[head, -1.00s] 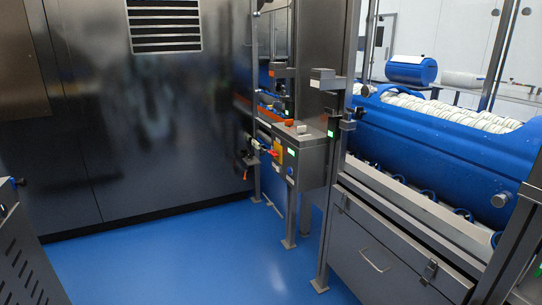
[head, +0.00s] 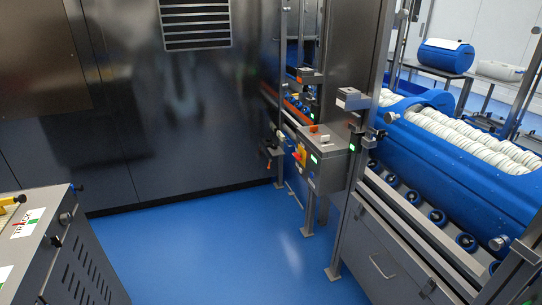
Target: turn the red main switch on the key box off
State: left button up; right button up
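The key box (head: 328,160) is a grey metal box on posts in the middle right of the head view. On its left-facing side is a yellow plate with the red main switch (head: 299,155). The switch is small here and I cannot tell its position. Green lit labels and an orange-red part on top also show on the box. Neither of my grippers is in view.
A blue tub (head: 452,165) filled with white rolled items lies on a roller frame at the right. A grey cabinet (head: 75,245) with a yellow-edged top stands at lower left. The blue floor (head: 220,245) between is clear. A dark metal wall closes the back.

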aim_at(298, 157)
jog(key=u, duration=0.75)
jog(key=i, duration=4.55)
jog(key=z, duration=3.05)
